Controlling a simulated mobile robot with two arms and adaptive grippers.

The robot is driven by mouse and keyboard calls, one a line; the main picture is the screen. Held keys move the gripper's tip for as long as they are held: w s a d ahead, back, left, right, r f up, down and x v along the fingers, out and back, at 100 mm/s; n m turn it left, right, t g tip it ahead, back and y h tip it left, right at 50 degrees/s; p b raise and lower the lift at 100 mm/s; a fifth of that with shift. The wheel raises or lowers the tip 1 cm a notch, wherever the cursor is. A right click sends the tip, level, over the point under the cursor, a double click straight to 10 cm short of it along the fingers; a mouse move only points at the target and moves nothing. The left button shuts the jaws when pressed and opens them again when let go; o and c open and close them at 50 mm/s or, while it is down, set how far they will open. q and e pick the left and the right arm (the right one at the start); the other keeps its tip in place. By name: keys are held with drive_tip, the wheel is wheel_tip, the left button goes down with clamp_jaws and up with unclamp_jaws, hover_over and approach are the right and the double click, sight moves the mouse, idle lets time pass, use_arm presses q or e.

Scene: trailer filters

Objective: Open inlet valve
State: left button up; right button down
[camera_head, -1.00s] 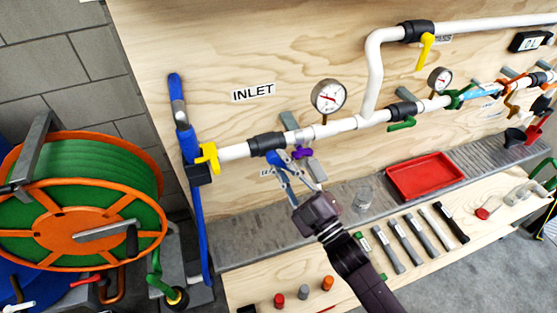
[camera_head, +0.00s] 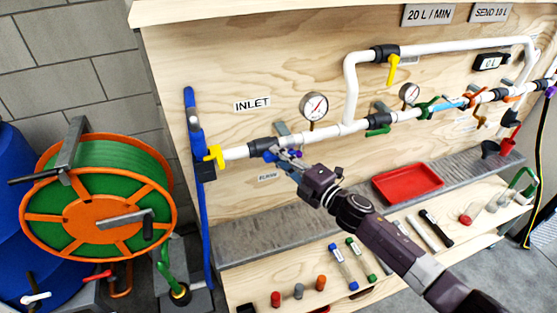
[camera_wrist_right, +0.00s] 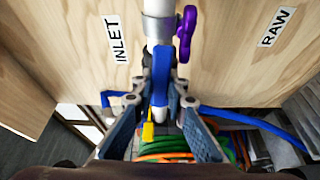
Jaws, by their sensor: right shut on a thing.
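The inlet valve is a black body (camera_head: 262,145) on the white pipe, right of the yellow handle and below the INLET label (camera_head: 252,104). Its blue handle (camera_head: 270,154) is partly hidden by my fingers in the head view. In the right wrist view the blue handle (camera_wrist_right: 160,88) runs lengthwise between my two fingers. My right gripper (camera_head: 281,160) is shut on the blue handle; it also shows in the wrist view (camera_wrist_right: 161,78). My left gripper is not in view.
A purple handle (camera_wrist_right: 186,34) hangs close beside the gripper. A yellow handle (camera_head: 214,155) and blue hose (camera_head: 206,220) are to the left, near a green hose reel (camera_head: 100,200). Pressure gauges (camera_head: 314,106) stand above the pipe. A red tray (camera_head: 407,182) lies on the shelf.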

drive_tip(key=shift+r+n, duration=0.1)
drive_tip(key=shift+n, duration=0.2)
drive_tip(key=c, duration=1.9)
unclamp_jaws()
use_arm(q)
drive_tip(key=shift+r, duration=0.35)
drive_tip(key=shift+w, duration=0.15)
use_arm(e)
drive_tip(key=shift+s, duration=0.1)
drive_tip(key=v, duration=1.1)
drive_tip(key=shift+s+d, duration=0.25)
drive_tip(key=shift+d, duration=0.1)
drive_tip(key=shift+r, duration=0.1)
